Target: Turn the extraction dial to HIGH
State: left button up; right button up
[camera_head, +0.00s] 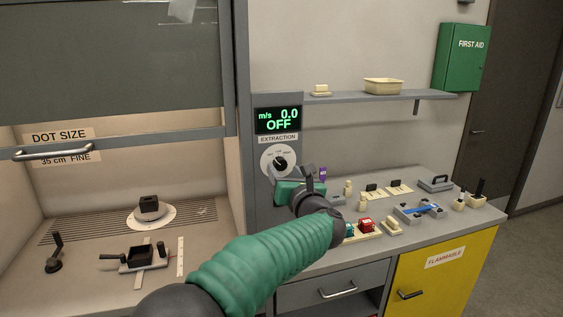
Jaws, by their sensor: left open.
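The extraction dial (280,162) is a dark knob on a round white plate, set in a grey panel beside the fume cupboard. The display (278,120) above it reads "m/s 0.0 OFF", over an "EXTRACTION" label. The small marks around the dial are too small to read surely. My left gripper (284,176) is open just below and in front of the dial, overlapping the plate's lower edge. I cannot tell whether it touches the knob. My green-sleeved left arm hides part of the bench. My right gripper is not in view.
The fume cupboard at left has a raised sash with a handle (54,152) and several items inside. The bench (436,222) at right carries several small objects, some near my wrist. A shelf (385,97) runs above it. A yellow cabinet (445,272) stands below.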

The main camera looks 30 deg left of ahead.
aim_at(282, 166)
pick_arm(q)
jog(key=x, duration=0.3)
jog(key=shift+w+a, duration=0.1)
jog(key=shift+w+p, duration=0.3)
jog(key=shift+s, duration=0.1)
jog(key=shift+c, duration=0.9)
grip_shut()
